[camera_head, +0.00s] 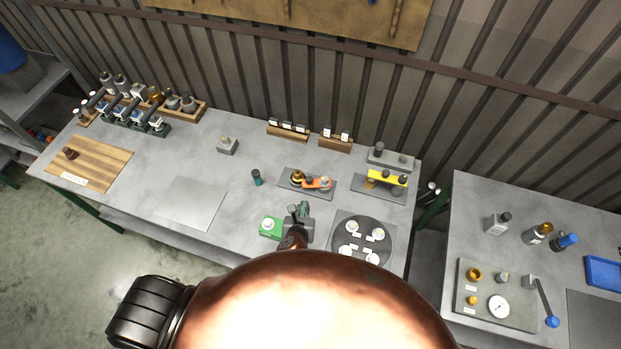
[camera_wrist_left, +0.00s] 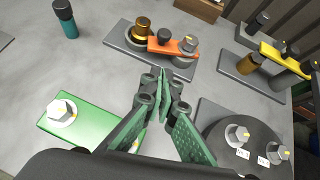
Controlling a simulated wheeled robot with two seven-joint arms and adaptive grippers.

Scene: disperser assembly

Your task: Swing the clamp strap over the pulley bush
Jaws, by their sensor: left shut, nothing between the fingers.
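An orange strap (camera_head: 318,183) lies on a grey plate (camera_head: 290,188) with a brass bush (camera_head: 297,176) at its left end and a silver nut at its right end. In the left wrist view the orange strap (camera_wrist_left: 172,46) has a dark knob on top, and its left end is close beside the brass bush (camera_wrist_left: 141,28); whether they touch is unclear. A yellow strap (camera_head: 387,178) sits on another plate to the right, by a second brass piece (camera_wrist_left: 249,63). My left gripper (camera_head: 300,209) is shut and empty, on the near side of the orange strap's plate. My right gripper is not in view.
A green block (camera_head: 270,228) with a hex-headed part stands left of the gripper. A black round plate (camera_head: 374,238) with several hex parts is to the right. A teal bottle (camera_head: 256,177) stands left of the orange strap's plate. Wooden racks line the back.

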